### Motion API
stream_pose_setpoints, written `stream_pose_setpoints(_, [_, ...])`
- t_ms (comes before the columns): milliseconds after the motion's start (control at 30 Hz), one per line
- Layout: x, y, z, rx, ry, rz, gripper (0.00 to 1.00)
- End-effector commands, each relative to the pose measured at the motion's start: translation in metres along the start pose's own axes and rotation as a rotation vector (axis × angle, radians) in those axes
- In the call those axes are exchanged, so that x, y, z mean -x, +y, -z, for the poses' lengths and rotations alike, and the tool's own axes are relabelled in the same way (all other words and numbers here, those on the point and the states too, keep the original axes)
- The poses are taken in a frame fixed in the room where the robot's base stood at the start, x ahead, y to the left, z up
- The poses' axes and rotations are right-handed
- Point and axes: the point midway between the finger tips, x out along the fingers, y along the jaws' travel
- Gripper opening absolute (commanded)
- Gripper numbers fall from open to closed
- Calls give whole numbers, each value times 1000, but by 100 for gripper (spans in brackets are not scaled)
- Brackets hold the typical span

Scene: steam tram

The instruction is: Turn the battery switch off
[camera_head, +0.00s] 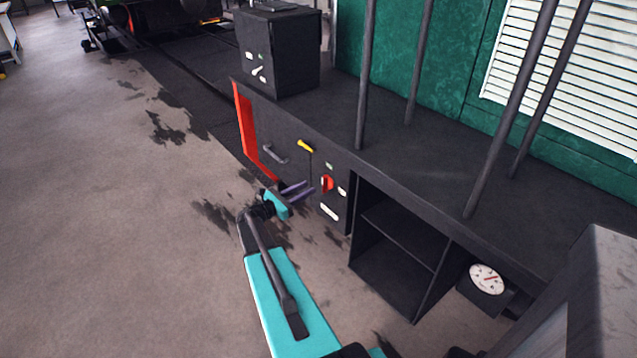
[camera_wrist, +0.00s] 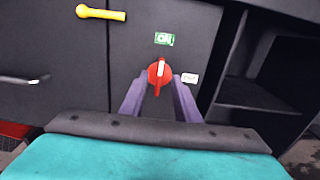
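The battery switch is a red rotary knob (camera_head: 327,184) on the dark cabinet front. In the wrist view the knob (camera_wrist: 159,73) has a white stripe standing nearly upright, toward a green "ON" label (camera_wrist: 164,39). A white label (camera_wrist: 189,78) with red lettering, too small to read surely, sits to its right. My gripper (camera_head: 304,189) points at the panel just left of the knob in the head view. In the wrist view its purple fingers (camera_wrist: 159,88) are apart, one on each side of the knob's lower part. I cannot tell whether they touch it.
A yellow handle (camera_wrist: 100,13) and a grey drawer handle (camera_head: 275,154) are left of the knob. A red upright strip (camera_head: 244,120) edges the cabinet. Open shelves (camera_head: 400,232) and a round gauge (camera_head: 486,279) lie to the right. Dark posts (camera_head: 365,75) rise above.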

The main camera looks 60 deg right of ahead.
Motion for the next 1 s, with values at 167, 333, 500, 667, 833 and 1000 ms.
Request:
stream_pose_setpoints(167, [-28,1,0,-1,1,2,29])
stream_pose_setpoints(333, [-51,0,0,-1,0,2,29])
stream_pose_setpoints(500, [-67,0,0,-1,0,2,29])
stream_pose_setpoints(667, [-74,0,0,-1,0,1,29])
stream_pose_setpoints(833, [-74,0,0,-1,0,1,29])
stream_pose_setpoints(1000, [-74,-1,0,-1,0,1,20])
